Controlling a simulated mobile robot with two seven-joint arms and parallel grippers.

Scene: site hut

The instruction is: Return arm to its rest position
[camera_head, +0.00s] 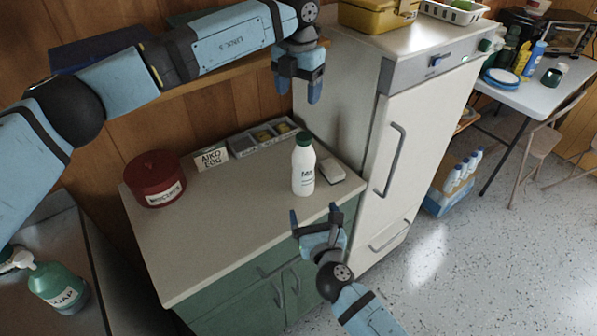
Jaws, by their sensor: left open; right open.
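My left arm reaches in from the left, high across the view. Its gripper (300,88) points down, open and empty, above the back of the counter and beside the fridge. My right gripper (315,218) comes up from the bottom, open and empty, near the front edge of the counter. A white bottle with a green cap (303,168) stands upright on the counter, just beyond the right gripper's fingertips in the picture. I see no contact between the bottle and either gripper.
The counter (220,235) holds a dark red pot (155,180), a small sign (211,157), a divided tray (263,137) and a small pale block (331,171). A white fridge (420,140) stands right. A soap bottle (58,287) is lower left. The counter's front middle is clear.

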